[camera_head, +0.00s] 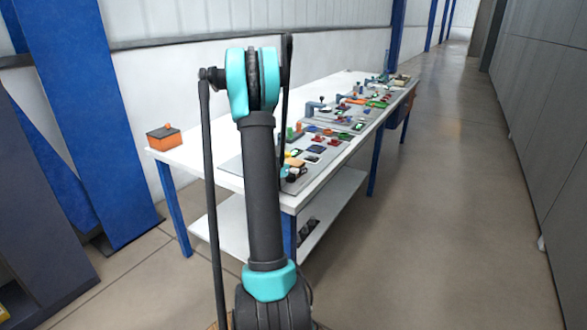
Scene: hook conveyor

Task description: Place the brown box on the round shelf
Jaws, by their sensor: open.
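No round shelf can be made out in this view. My arm stands upright in the middle of the picture, in front of the table, and hides part of the tabletop. My gripper does not show.
The long white table (203,153) has blue legs and a lower shelf. Grey boards with several small colored parts (315,149) lie along its right side. A blue pillar (90,120) stands at the left. The floor aisle (440,190) at the right is clear, beside grey cabinets (545,110).

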